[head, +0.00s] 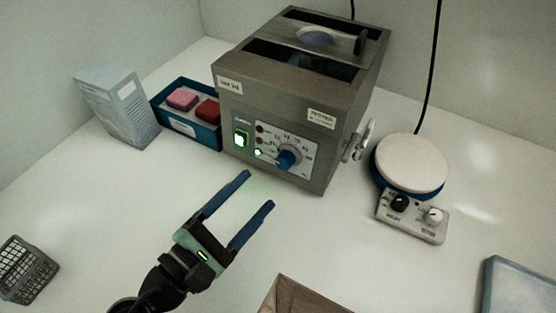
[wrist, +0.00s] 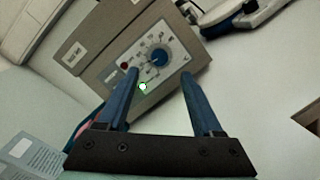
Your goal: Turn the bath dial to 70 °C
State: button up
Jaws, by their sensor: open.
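The water bath (head: 275,95) is a grey metal box with a control panel on its front. Its blue bath dial (head: 287,160) sits at the panel's lower middle, with a scale around it too small to read. A green-lit switch (head: 241,139) glows left of it. My gripper (head: 257,190) is open and empty, in front of and below the panel, apart from the dial. In the wrist view the dial (wrist: 158,57) shows beyond and between the two blue fingers (wrist: 158,82). Which temperature the pointer marks cannot be told.
A teal tray (head: 205,137) with pink and red blocks and a pale carton (head: 118,105) stand left of the bath. A round-topped stirrer (head: 410,165) stands right. A wooden box (head: 290,296), a grey rack (head: 25,270) and a blue-grey tray (head: 518,285) lie nearer. Bench before the bath is clear.

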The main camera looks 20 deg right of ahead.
aim_at(281, 165)
jog(key=x, duration=0.8)
jog(key=shift+c, duration=0.3)
grip_shut()
